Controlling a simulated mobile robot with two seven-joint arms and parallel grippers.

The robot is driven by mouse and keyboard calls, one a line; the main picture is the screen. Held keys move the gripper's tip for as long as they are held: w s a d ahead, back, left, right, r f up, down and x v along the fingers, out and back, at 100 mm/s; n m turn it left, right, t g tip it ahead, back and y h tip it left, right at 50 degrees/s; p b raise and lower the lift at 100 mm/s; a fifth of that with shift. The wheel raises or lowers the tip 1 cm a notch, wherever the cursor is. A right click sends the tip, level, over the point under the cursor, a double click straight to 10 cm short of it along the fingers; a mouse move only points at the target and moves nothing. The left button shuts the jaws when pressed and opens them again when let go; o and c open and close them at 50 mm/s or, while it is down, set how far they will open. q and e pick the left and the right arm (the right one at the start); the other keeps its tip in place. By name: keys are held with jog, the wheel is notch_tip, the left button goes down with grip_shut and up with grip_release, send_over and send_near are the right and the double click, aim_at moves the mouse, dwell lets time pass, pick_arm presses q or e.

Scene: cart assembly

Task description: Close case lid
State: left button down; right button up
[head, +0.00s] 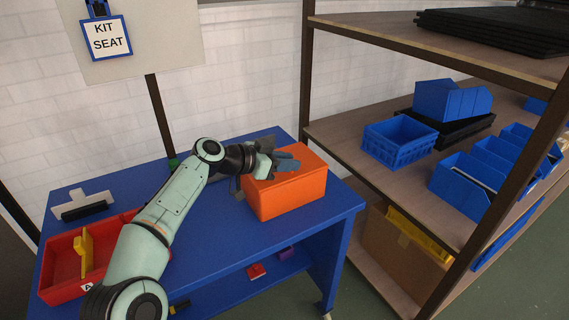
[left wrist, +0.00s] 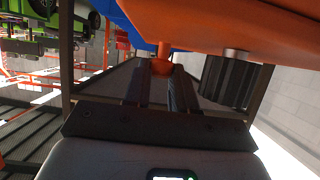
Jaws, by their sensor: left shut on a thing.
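The orange case (head: 292,193) stands on the blue table near its right end. Its top looks flat and covered by the lid (head: 308,160), but I cannot tell if the lid is fully shut. My left gripper (head: 288,163) lies over the top of the case. In the left wrist view the case's orange surface (left wrist: 225,22) fills the top. There, my left gripper (left wrist: 163,75) has its two fingers close together on a small orange knob (left wrist: 161,62). The gripper hides part of the lid. My right gripper is not in view.
The blue table (head: 225,250) also holds a red tray (head: 62,270) with a yellow part (head: 83,250), and a white and black piece (head: 84,206). A shelf rack with blue bins (head: 400,142) stands close on the right. A "KIT SEAT" sign (head: 106,38) hangs behind.

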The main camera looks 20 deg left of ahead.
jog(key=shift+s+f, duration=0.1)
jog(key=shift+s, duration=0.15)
pick_arm(q)
jog(key=shift+f, duration=0.1)
jog(key=c, duration=0.9)
grip_release()
jog(key=shift+w, duration=0.1)
jog(key=v, duration=1.3)
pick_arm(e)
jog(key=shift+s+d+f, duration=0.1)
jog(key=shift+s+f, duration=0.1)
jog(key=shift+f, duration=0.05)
